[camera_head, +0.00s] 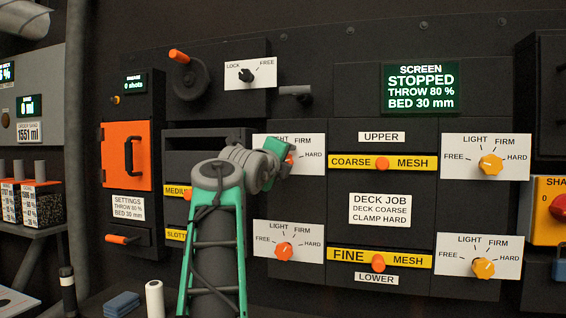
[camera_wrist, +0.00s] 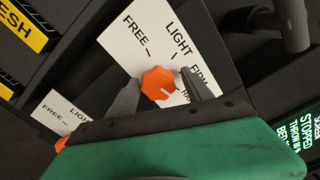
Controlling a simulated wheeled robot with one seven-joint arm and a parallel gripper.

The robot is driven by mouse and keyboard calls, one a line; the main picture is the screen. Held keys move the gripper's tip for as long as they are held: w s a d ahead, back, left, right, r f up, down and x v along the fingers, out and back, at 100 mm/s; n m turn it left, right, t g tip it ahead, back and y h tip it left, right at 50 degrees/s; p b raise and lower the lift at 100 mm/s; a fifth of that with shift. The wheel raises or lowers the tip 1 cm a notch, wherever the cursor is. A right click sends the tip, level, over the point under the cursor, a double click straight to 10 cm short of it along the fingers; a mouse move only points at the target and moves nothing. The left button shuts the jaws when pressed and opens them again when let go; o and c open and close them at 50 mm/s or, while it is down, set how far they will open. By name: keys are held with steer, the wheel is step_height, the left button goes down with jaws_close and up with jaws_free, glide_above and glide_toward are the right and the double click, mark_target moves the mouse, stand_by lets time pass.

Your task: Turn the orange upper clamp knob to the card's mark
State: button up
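The orange upper clamp knob (camera_wrist: 158,83) sits on a white dial card (camera_wrist: 128,48) marked FREE, LIGHT, FIRM and HARD. Its pale pointer line points down-right in the wrist view, roughly toward the partly covered HARD label. My gripper (camera_wrist: 160,77) has one finger on each side of the knob, very close to its edges; contact on both sides cannot be made out. In the head view my gripper (camera_head: 283,153) hides most of this knob (camera_head: 290,159). The instruction card (camera_head: 379,209) reads DECK JOB, DECK COARSE, CLAMP HARD.
Below is a similar orange knob (camera_head: 284,251); two yellow-orange knobs (camera_head: 490,165) (camera_head: 484,267) are at right. Orange handles sit on the COARSE (camera_head: 382,163) and FINE (camera_head: 378,263) mesh strips. The screen (camera_head: 420,88) reads STOPPED. A dark post (camera_wrist: 290,25) juts out near my gripper.

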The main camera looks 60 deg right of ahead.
steer(key=shift+o, duration=0.3)
steer(key=shift+f, duration=0.1)
steer(key=s+a, duration=0.1)
steer(key=a, duration=0.6)
steer(key=shift+a+b, duration=0.35)
